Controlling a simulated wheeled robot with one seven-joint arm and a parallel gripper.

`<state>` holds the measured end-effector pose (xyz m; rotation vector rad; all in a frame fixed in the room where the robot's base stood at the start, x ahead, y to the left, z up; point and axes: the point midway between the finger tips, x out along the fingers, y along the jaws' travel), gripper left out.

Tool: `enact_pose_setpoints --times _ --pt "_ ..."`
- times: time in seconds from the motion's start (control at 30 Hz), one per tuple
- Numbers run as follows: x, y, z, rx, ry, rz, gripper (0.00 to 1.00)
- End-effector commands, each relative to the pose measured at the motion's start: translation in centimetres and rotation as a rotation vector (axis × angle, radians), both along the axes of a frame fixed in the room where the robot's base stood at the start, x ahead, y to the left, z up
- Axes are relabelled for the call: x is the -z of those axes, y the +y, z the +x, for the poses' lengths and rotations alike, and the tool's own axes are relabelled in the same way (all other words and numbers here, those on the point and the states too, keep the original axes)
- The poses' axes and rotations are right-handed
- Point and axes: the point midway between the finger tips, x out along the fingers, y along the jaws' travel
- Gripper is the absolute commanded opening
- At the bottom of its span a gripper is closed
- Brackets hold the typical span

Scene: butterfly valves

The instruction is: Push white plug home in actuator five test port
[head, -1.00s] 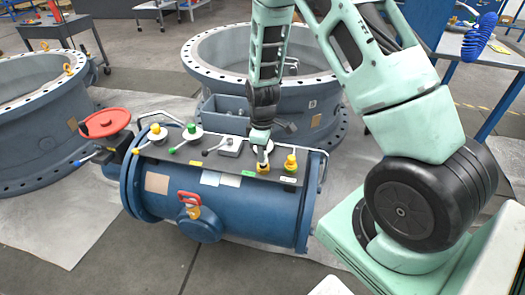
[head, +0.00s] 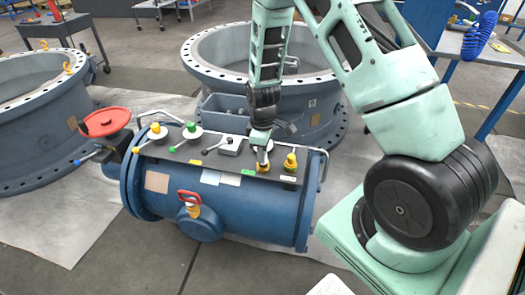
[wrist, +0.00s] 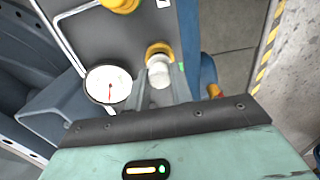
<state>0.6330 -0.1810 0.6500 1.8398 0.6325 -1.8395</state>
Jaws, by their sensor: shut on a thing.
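The blue actuator (head: 235,212) lies on its side with a dark plate on top. A yellow-rimmed port (wrist: 158,48) is on the plate, and it also shows in the head view (head: 263,168). The white plug (wrist: 158,74) is at this port's mouth and hides much of the opening. How deep it sits I cannot tell. My gripper (wrist: 160,92) is shut on the plug, a finger on each side; in the head view my gripper (head: 262,148) stands above the port.
A white dial gauge (wrist: 108,86) is close left of my gripper in the wrist view. A second yellow fitting (head: 290,162) stands right of the port, and a bent handrail (head: 323,166) is at the plate's right end. A flanged ring (head: 208,72) stands behind.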

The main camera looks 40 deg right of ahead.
Motion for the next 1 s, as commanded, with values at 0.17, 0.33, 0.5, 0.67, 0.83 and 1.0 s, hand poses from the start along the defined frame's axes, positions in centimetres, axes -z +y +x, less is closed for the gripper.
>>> enact_pose_setpoints --times 0.17,0.33,0.5,0.67,0.83,1.0 --pt "0.12 0.00 0.02 0.000 0.000 0.000 0.03" --pt "0.12 0.02 0.02 0.000 0.000 0.000 0.03" --pt "0.16 0.03 0.02 0.000 0.000 0.000 0.03" --pt "0.44 0.02 0.01 0.000 0.000 0.000 0.03" --pt "0.71 0.05 0.01 0.001 -0.001 0.001 0.03" --pt "0.71 0.05 0.01 0.001 -0.001 0.001 0.03"
